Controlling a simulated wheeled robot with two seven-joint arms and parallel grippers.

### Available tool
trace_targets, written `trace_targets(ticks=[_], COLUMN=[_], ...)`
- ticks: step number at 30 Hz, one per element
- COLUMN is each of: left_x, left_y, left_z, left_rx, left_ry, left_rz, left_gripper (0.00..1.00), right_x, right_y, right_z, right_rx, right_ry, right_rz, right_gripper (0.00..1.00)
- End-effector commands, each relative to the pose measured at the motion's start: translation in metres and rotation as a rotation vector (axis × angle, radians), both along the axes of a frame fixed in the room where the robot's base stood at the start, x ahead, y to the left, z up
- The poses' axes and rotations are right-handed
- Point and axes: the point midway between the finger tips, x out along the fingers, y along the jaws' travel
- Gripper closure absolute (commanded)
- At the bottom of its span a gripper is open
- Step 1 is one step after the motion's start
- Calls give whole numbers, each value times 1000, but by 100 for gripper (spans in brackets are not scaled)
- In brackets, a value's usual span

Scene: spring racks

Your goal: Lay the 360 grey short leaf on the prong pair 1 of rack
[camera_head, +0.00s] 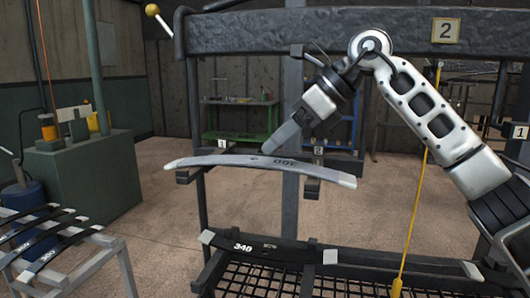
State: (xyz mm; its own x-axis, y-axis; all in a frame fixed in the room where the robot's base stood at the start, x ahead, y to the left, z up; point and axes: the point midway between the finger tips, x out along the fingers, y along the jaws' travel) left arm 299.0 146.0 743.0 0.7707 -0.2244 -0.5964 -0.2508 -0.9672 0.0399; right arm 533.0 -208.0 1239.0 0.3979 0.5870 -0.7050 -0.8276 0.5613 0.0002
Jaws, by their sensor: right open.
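The grey short leaf (245,161), marked 360 with its digits upside down, lies across dark prongs of the rack (300,34). Its left part is over a prong (187,177) near the label 1 (221,144). Its right part is over a prong (312,189) below the label 2 (319,150). It looks nearly level, its right end slightly lower in the picture. My right gripper (272,147) is open just above the leaf's middle, pointing down-left; I cannot tell whether its fingertips touch the leaf. My left gripper is out of view.
Several dark leaves lie on a grey stand (85,268) at lower left. A yellow-handled cord (414,195) hangs at right. A green cabinet (95,175) stands left.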

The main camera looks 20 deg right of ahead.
Motion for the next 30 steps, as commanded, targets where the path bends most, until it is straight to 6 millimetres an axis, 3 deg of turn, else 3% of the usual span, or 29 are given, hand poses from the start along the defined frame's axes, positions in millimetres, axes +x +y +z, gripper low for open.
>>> trace_targets(ticks=[6,12,18,30], left_x=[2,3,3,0], left_y=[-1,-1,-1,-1], left_z=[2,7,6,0], left_rx=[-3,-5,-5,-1], left_ry=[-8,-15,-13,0], left_rz=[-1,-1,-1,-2], left_gripper=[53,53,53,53], right_x=[-22,-36,-42,-43], right_y=[-33,-53,-62,-63], right_z=[40,66,76,77], right_rx=[3,4,4,3], right_ry=[-5,-5,-3,-3], right_rz=[-3,-2,-1,0], right_gripper=[34,34,34,34])
